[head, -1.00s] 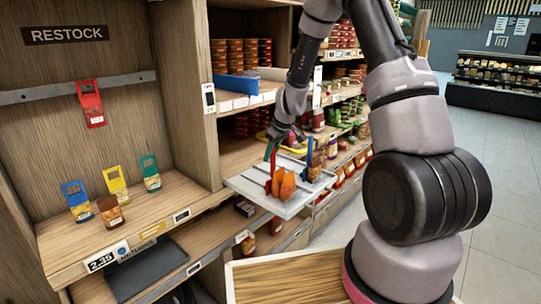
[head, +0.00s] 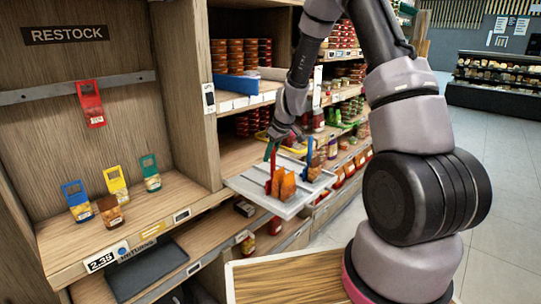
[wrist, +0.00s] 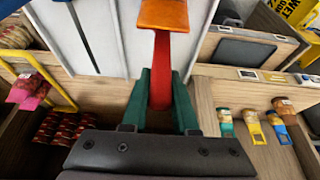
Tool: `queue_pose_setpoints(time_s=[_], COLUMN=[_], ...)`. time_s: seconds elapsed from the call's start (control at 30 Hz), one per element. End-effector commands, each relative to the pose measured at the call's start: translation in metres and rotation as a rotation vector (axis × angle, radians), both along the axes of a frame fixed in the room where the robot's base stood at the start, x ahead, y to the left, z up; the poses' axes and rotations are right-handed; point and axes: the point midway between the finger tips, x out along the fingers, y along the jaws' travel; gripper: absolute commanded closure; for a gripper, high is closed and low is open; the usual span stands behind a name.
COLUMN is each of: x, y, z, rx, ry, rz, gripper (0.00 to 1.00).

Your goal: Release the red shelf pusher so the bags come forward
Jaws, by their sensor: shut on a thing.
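The red shelf pusher (head: 275,170) stands upright on the grey pull-out shelf (head: 262,199), directly behind the orange bags (head: 287,187). My gripper (head: 270,151) comes down from above at the pusher, with its green fingers partly hidden by the wrist in the head view. In the wrist view the two green fingers (wrist: 160,95) are closed on either side of the red pusher (wrist: 160,75). The top of an orange bag (wrist: 163,14) shows just beyond it. The pusher's lower part is hidden in the wrist view.
A blue pusher (head: 309,152) with brown bags (head: 314,170) stands to the right on the same shelf. Stocked shelves lie behind.

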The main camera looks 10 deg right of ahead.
Motion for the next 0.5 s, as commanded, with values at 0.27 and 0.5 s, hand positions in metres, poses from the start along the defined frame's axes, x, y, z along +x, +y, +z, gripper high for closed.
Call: queue_pose_setpoints(time_s=[0.27,0.5], x=[0.001,0.028], y=[0.0,0.021], z=[0.0,0.0], rx=[0.0,0.0], ry=[-0.001,-0.005], rz=[0.0,0.006], gripper=[1.0,1.0])
